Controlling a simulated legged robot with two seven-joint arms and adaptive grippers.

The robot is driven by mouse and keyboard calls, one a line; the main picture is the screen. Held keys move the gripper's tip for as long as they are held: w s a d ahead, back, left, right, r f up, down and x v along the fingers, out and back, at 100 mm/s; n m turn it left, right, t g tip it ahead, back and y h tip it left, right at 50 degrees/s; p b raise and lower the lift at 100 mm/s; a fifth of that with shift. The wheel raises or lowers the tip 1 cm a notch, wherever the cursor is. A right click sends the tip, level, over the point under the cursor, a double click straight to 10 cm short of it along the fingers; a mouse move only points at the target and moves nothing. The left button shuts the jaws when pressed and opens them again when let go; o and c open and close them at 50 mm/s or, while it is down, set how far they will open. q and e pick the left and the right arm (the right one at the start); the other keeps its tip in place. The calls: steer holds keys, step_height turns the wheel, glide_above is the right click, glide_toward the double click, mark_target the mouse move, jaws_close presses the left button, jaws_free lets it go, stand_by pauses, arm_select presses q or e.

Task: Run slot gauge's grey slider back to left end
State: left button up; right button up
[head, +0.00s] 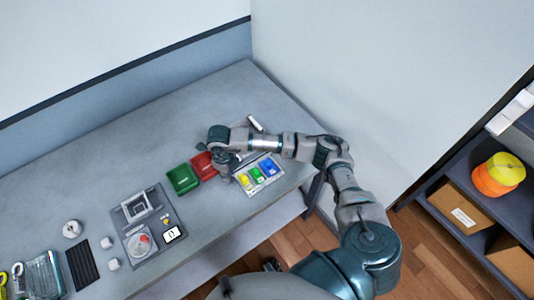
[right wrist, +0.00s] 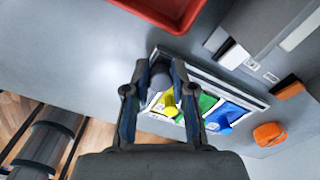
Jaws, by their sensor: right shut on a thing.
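The slot gauge is a pale panel (head: 274,160) on the table, with yellow, green and blue patches; it also shows in the right wrist view (right wrist: 240,93). My right gripper (right wrist: 160,76) is over the panel's left end, beside the yellow patch (right wrist: 168,103). Its fingers are shut on the grey slider (right wrist: 157,82), which shows as a dark grey piece between them. In the head view my right gripper (head: 234,167) partly covers the panel's left side, and the slider cannot be made out there. My left gripper is not in view.
A red bin (head: 204,166) and a green bin (head: 183,179) stand just left of the panel. A grey device board (head: 150,222) lies further left. An orange object (right wrist: 269,134) lies beyond the panel's right end. A wall rises behind the table.

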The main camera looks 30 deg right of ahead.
steer(key=o, duration=0.6)
steer(key=shift+s+a+f, duration=0.1)
steer(key=shift+s+f, duration=0.2)
steer(key=shift+f, duration=0.1)
steer(key=shift+c, duration=0.2)
steer(key=shift+w, duration=0.15)
steer(key=shift+w+r+p, duration=0.1)
steer(key=shift+r+p, duration=1.7)
steer(key=shift+r, duration=1.45)
